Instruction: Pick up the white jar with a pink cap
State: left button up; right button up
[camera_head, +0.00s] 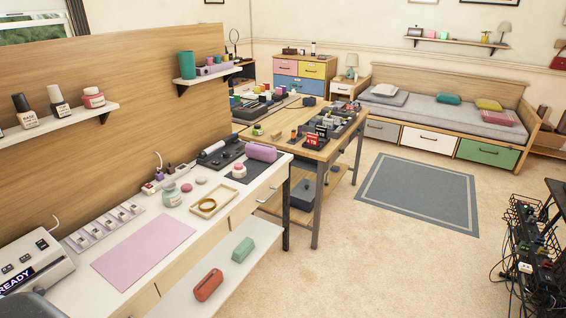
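A small white jar with a pink cap (239,171) stands upright on the dark mat (222,156) at the far end of the white desk. A pink jar with a white label (93,97) stands on the white wall shelf at the left. A pale green jar (172,194) stands on the desk, nearer than the white jar. Neither of my grippers is in view.
A pink roll-shaped case (261,152) lies behind the white jar. A wooden tray (208,206) and small pink round items (200,180) are in front of it. A pink sheet (145,250) covers the near desk. Carpet (330,265) is open to the right; a cabled rack (530,250) stands far right.

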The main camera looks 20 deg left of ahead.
aim_at(241, 175)
jog(key=i+l+z, duration=0.1)
jog(key=i, duration=1.3)
jog(key=i+u, duration=0.4)
jog(key=i, duration=0.2)
jog(key=i+l+u, duration=0.15)
jog(key=i+u, duration=0.25)
jog(key=i, duration=0.15)
jog(key=i+j+u, duration=0.1)
jog(key=u, duration=0.3)
jog(key=i+u, duration=0.45)
jog(key=i+l+u, duration=0.1)
jog(key=u, duration=0.3)
jog(key=i+l+u, duration=0.1)
jog(key=i+u, duration=0.15)
jog(key=u, duration=0.15)
